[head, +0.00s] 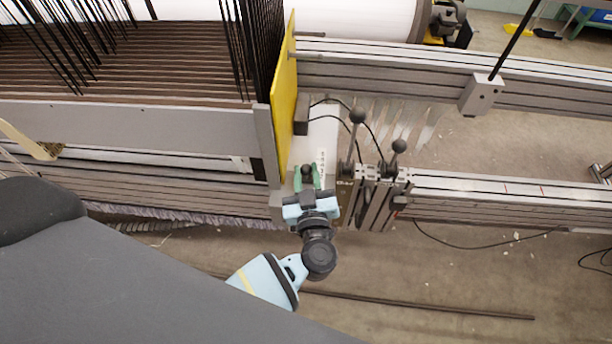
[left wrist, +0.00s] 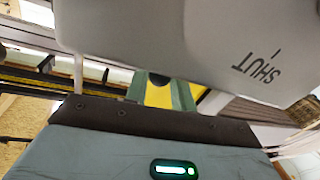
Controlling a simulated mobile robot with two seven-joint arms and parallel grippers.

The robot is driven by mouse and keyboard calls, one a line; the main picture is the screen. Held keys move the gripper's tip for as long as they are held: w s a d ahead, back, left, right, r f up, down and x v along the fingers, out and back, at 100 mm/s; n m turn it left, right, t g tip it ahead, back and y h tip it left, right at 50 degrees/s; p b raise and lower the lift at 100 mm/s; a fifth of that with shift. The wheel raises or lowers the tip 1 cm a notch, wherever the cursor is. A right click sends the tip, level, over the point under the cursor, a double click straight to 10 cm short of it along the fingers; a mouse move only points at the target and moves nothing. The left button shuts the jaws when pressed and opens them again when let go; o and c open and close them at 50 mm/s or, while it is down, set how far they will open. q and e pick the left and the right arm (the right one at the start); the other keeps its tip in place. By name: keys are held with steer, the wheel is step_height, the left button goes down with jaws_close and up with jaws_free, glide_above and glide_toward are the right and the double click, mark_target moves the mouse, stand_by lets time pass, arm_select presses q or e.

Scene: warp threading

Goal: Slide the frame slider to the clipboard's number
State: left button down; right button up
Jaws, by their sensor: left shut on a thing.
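My left gripper (head: 307,180) is at the front rail of the frame, just right of the yellow panel. Its green fingers are shut on a small dark knob (head: 307,169), which looks like the frame slider's handle. A pale plate with a column of small printed marks (head: 321,160) lies right beside the fingers; the marks are too small to read. I see no clipboard. My right gripper is not in view.
The yellow panel (head: 284,100) stands upright left of the gripper. Two ball-topped levers (head: 358,117) (head: 398,147) rise close on its right, with black cables around them. Metal rails (head: 510,188) run to the right. Floor in front is mostly open, with a thin rod lying there.

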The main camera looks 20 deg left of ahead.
mark_target(308, 174)
arm_select(q)
steer(key=shift+w+a+r+p, duration=0.15)
steer(key=shift+w+r+p, duration=0.15)
steer(key=shift+w+p, duration=0.35)
steer(key=shift+w+f, duration=0.1)
steer(key=shift+w, duration=0.15)
steer(key=shift+a+f, duration=0.1)
steer(key=c, duration=1.2)
jaws_free()
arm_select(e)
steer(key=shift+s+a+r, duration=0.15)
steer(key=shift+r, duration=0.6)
arm_select(q)
steer(key=shift+s+f, duration=0.1)
steer(key=shift+s, duration=0.05)
steer(key=shift+s+d, duration=0.25)
steer(key=shift+s, duration=0.05)
steer(key=v, duration=0.6)
steer(key=shift+p, duration=0.4)
steer(key=shift+s+d, duration=0.25)
steer(key=shift+s, duration=0.15)
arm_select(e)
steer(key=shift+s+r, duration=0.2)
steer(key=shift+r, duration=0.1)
